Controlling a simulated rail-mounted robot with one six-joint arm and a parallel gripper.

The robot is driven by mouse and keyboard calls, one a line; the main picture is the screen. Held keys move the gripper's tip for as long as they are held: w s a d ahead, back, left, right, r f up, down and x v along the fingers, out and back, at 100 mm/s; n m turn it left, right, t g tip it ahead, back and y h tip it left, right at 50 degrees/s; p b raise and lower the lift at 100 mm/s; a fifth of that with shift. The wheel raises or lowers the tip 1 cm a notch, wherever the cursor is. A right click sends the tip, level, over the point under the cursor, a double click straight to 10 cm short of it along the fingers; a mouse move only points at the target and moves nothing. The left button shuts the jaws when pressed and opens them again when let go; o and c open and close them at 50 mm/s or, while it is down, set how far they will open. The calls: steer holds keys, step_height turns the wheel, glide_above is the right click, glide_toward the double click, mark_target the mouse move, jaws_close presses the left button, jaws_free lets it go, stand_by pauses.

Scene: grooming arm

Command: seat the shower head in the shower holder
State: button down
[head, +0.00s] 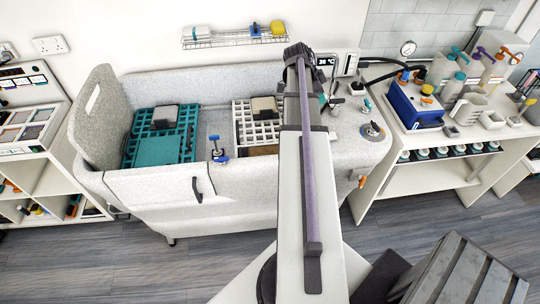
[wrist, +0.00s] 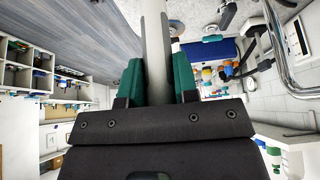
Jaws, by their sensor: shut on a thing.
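In the wrist view my gripper (wrist: 157,62) has its two green fingers closed on either side of a pale grey, round handle, which I take to be the shower head (wrist: 155,30). The handle runs up out of the picture, so its head end is not seen. In the head view my arm covers most of the gripper and what it holds, near the right end of the tub. I cannot make out the shower holder with certainty in either view; dark and chrome fittings (wrist: 282,55) show at the right of the wrist view.
The grey speckled tub (head: 140,185) holds a teal grid mat (head: 150,150) and a white grid (head: 243,120). A wire shelf (head: 235,40) hangs above. A side table (head: 430,145) with a blue box (head: 415,105) and several bottles stands right. The floor in front is clear at left.

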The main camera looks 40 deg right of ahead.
steer(key=shift+s+d, duration=0.15)
steer(key=shift+s, duration=0.15)
